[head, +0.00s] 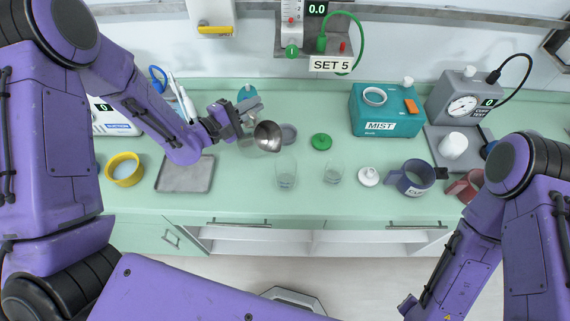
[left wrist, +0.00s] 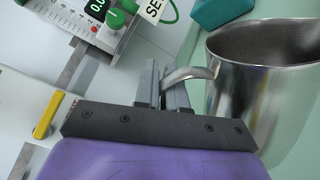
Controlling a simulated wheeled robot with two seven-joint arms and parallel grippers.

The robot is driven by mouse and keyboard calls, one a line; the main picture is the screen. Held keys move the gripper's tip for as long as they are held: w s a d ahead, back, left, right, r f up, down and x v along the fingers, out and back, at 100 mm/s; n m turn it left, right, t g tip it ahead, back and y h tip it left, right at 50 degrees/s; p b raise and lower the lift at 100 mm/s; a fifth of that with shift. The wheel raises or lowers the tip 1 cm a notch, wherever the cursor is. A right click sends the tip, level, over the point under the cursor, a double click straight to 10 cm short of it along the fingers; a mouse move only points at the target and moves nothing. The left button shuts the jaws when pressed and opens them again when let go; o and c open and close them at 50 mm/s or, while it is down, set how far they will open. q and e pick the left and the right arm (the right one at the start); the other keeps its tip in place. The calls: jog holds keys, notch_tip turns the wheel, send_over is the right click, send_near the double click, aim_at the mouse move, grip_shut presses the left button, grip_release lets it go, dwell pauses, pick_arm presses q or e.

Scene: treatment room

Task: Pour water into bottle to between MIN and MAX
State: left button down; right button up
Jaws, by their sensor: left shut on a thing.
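My left gripper (head: 240,117) is shut on the handle of a steel jug (head: 268,137), held above the counter. In the left wrist view the jug (left wrist: 262,85) is large at the right, its curved handle between the fingers (left wrist: 170,85). Its contents cannot be made out. Two clear vessels stand upright on the counter: one (head: 286,178) just in front of the jug, another (head: 334,173) to its right. MIN and MAX marks are too small to read, and I cannot tell which vessel is the bottle. My right gripper (head: 406,304) is low, at the bottom of the head view, away from the counter; its jaws are unclear.
A green cap (head: 320,141) and white lid (head: 368,176) lie nearby. To the right are a teal MIST box (head: 385,110) and a blue mug (head: 410,178). To the left are a grey tray (head: 185,178) and a yellow-rimmed bowl (head: 123,170). The front counter strip is clear.

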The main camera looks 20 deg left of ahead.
pick_arm(q)
jog(key=shift+s+d+r+m, duration=0.35)
jog(key=shift+d+r+m, duration=0.15)
jog(key=shift+r+m, duration=0.15)
jog(key=shift+w+d+r+m+b, duration=0.1)
jog(key=shift+d+r+m+b, duration=0.2)
jog(key=shift+r+m, duration=0.2)
jog(key=shift+s+d+r+m, duration=0.15)
jog(key=shift+s+r+m, duration=0.1)
jog(key=shift+r+m, duration=0.1)
jog(key=shift+s+d+r+m+b, duration=0.1)
jog(key=shift+d+r+m+b, duration=0.1)
jog(key=shift+d+m+b, duration=0.15)
pick_arm(e)
jog(key=shift+s+d+f, duration=0.15)
jog(key=shift+s+f, duration=0.4)
jog(key=shift+f, duration=0.15)
pick_arm(q)
jog(key=shift+s+d+r+m, duration=0.25)
jog(key=shift+r+m, duration=0.2)
pick_arm(e)
jog(key=shift+s+f, duration=0.2)
pick_arm(q)
jog(key=shift+s+d+r+m+b, duration=0.45)
jog(key=shift+d+r+m+b, duration=0.1)
jog(key=shift+d+m+b, duration=0.2)
pick_arm(e)
jog(key=shift+s+d+f, duration=0.2)
jog(key=shift+s+f, duration=0.15)
jog(key=shift+f, duration=0.2)
